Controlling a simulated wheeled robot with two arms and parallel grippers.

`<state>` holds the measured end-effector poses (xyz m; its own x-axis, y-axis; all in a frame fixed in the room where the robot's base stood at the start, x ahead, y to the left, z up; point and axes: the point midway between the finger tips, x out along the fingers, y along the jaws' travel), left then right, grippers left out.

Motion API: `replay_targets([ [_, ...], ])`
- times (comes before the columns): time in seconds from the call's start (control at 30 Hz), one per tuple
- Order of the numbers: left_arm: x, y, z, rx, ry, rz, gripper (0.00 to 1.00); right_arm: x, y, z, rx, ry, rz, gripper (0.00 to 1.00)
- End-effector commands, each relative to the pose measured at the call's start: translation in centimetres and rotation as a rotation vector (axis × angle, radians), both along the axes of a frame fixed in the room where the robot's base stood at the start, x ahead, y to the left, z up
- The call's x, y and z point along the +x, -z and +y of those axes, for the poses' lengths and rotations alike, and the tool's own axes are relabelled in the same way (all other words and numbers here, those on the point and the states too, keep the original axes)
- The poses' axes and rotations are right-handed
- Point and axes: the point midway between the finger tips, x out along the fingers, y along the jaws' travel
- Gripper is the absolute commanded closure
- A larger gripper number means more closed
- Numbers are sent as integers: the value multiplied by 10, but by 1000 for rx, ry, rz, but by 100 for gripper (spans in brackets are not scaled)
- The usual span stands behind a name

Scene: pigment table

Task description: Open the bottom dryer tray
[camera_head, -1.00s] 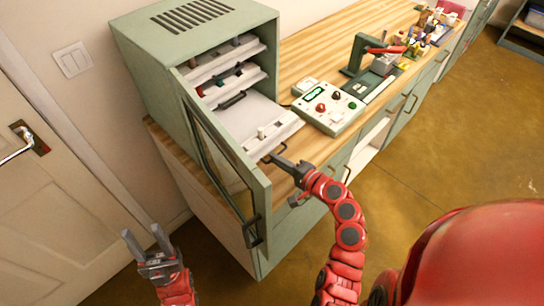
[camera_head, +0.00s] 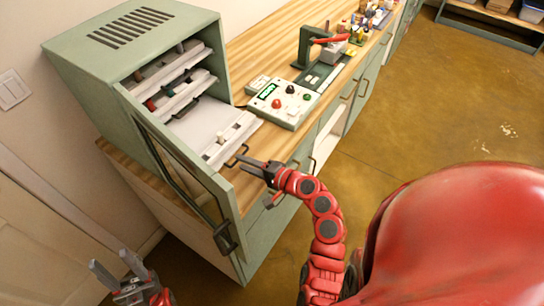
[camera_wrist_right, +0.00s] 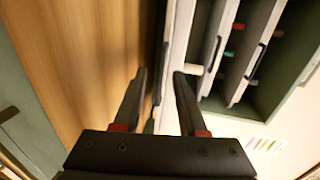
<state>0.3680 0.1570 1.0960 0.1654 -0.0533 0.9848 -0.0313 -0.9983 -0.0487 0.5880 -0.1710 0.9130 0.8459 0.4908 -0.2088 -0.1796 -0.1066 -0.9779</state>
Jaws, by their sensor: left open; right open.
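The green dryer (camera_head: 75,65) stands on the wooden counter with its glass door (camera_head: 175,175) swung open. Its bottom tray (camera_head: 190,128), white, is out well past the two trays above it. The tray's dark handle (camera_head: 235,155) is on its front edge. My right gripper (camera_head: 243,164) is open at this handle. In the right wrist view, its fingers (camera_wrist_right: 160,74) are apart on either side of the dark handle bar; contact cannot be told. My left gripper (camera_head: 112,268) is open and empty, low at the left, away from the dryer.
The door's edge and handle (camera_head: 225,238) stand left of my right gripper. A control box (camera_head: 285,103) with buttons sits on the counter right of the tray. A press with a red lever (camera_head: 320,45) is behind it. Floor to the right is clear.

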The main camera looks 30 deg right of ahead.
Motion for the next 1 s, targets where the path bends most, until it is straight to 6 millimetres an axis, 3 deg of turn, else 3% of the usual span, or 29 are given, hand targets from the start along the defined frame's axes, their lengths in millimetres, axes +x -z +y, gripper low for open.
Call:
replay_targets([
  [0.3,0,26,0,0,0,0,50,-65,-12,-40,0,12,-1,59],
  [0.6,0,37,0,0,0,0,50,-112,-27,-67,-5,9,1,59],
  [1.0,0,34,0,0,0,0,50,-132,-33,-76,1,3,-1,59],
])
